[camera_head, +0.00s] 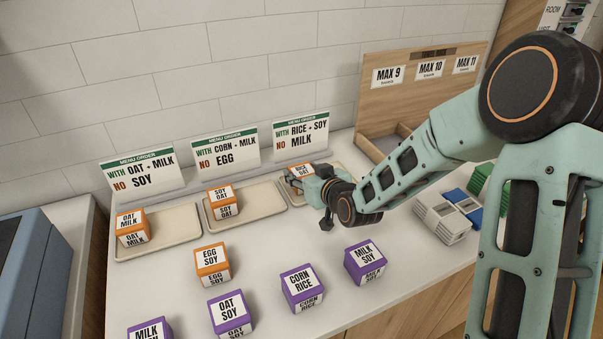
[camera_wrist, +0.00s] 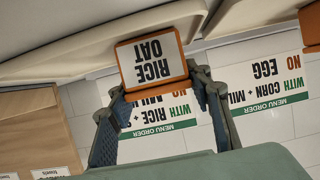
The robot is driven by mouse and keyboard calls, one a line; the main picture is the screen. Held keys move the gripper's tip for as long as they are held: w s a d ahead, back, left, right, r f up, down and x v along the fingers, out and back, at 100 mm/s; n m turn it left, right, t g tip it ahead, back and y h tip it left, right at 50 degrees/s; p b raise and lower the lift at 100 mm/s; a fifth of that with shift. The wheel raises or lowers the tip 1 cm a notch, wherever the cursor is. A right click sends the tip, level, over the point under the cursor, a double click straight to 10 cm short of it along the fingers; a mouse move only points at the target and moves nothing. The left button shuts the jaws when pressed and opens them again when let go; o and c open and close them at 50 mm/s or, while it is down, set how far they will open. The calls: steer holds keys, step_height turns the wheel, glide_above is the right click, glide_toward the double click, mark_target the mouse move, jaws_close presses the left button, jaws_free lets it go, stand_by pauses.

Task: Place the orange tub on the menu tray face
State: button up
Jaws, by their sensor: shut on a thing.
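My gripper (camera_head: 308,183) is shut on an orange tub (camera_head: 300,170) labelled RICE OAT, at the right tray (camera_head: 291,193). In the wrist view the tub (camera_wrist: 152,60) sits between the two fingers (camera_wrist: 158,88). Whether its base touches the tray is hidden. The card behind this tray (camera_head: 300,135) reads WITH RICE + SOY, NO MILK. An orange OAT MILK tub (camera_head: 130,222) stands on the left tray (camera_head: 170,240). An orange SOY OAT tub (camera_head: 222,199) stands on the middle tray (camera_head: 262,202). An orange EGG SOY tub (camera_head: 211,261) stands on the counter in front.
Purple tubs OAT SOY (camera_head: 229,308), CORN RICE (camera_head: 301,284) and MILK SOY (camera_head: 367,258) stand along the counter front, with another at the bottom edge. A wooden rack (camera_head: 420,85) is at the back right. Grey and blue items (camera_head: 445,217) lie right of my gripper.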

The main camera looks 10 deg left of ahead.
steer(key=shift+f+b, duration=0.1)
steer(key=shift+b, duration=0.2)
steer(key=o, duration=1.3)
steer(key=shift+r+p, duration=0.35)
steer(key=shift+p, duration=0.05)
steer(key=shift+s+d, duration=0.3)
steer(key=v, duration=1.1)
steer(key=shift+s, duration=0.1)
